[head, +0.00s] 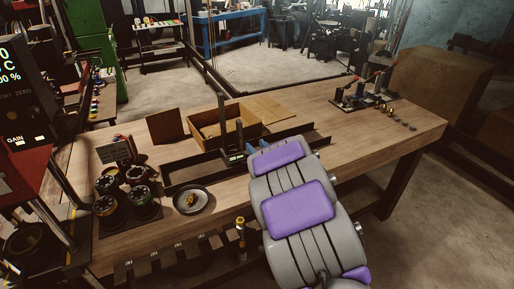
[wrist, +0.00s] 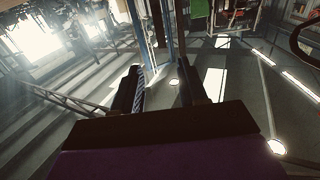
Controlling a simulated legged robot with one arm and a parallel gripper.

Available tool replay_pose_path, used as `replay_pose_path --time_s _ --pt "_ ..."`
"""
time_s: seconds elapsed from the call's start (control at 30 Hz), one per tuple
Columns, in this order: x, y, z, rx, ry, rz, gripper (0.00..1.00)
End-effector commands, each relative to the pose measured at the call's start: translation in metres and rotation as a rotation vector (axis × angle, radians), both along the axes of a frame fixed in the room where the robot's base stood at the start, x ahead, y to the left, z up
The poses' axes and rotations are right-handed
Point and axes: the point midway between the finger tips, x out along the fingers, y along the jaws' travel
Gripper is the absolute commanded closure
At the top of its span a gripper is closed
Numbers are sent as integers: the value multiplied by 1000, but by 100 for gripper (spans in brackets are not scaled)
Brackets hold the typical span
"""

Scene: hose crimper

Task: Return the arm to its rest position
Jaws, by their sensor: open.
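My arm, grey with purple panels, rises from the bottom of the head view and covers part of the workbench (head: 290,122). My gripper (head: 230,110) shows past the arm's far end as two dark upright fingers, in front of an open cardboard box in the picture. In the wrist view my gripper (wrist: 160,82) has its two dark fingers apart, with nothing between them but the background floor. It is open and empty. I cannot tell its exact height above the bench.
The open cardboard box (head: 247,126) and a plate (head: 190,199) with a small brass-coloured piece are on the bench. Several dark round containers (head: 141,203) stand at left, and a fixture with small parts (head: 360,97) stands at the far right. A large brown box (head: 440,85) stands beyond.

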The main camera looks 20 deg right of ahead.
Motion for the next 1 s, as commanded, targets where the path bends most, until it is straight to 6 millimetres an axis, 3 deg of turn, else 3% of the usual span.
replay_pose_path --time_s 0.37,0.57,0.77,1.0 --pt "0 0 1 -3 4 -4 57" --pt "-12 -9 9 -50 129 -108 57" --pt "-48 -18 10 -82 351 -253 57" --pt "-118 -5 5 -69 646 -360 57"
